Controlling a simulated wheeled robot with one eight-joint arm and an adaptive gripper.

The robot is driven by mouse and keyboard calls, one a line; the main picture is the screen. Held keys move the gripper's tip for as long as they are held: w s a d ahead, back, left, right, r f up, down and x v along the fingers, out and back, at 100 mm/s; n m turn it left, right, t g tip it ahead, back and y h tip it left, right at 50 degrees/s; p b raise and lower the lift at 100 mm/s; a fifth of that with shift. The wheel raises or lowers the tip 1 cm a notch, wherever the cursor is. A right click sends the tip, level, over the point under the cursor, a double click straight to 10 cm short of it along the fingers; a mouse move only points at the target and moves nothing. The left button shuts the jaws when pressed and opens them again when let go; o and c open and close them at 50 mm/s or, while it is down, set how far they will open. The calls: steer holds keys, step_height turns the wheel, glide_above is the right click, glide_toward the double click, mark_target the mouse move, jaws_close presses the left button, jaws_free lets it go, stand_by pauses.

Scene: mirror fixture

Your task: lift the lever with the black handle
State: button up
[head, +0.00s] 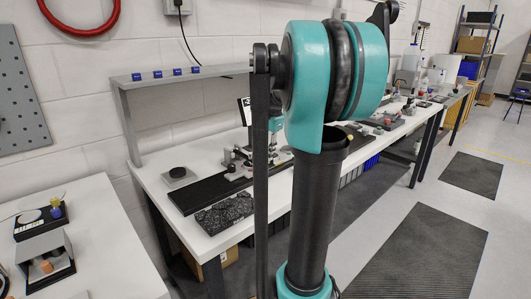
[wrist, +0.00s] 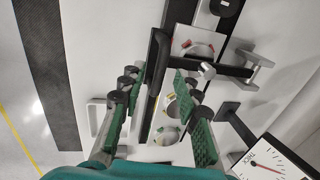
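In the wrist view my gripper (wrist: 155,84) is open, with its green-padded fingers spread to the left and right. A lever with a long black handle (wrist: 157,62) shows between and just beyond the fingertips; the gripper is not closed on it. I cannot tell how far the handle is from the fingertips in depth. In the head view my teal arm covers much of the bench, and the handle cannot be made out.
In the wrist view a dial gauge (wrist: 268,162) stands close at lower right, and a grey metal bracket (wrist: 250,70) is to the right. In the head view the white bench (head: 165,190) carries a black plate and a grey shelf (head: 190,77) stands over it.

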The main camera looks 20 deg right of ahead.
steer(key=shift+f, duration=0.3)
jaws_close()
stand_by(0.3)
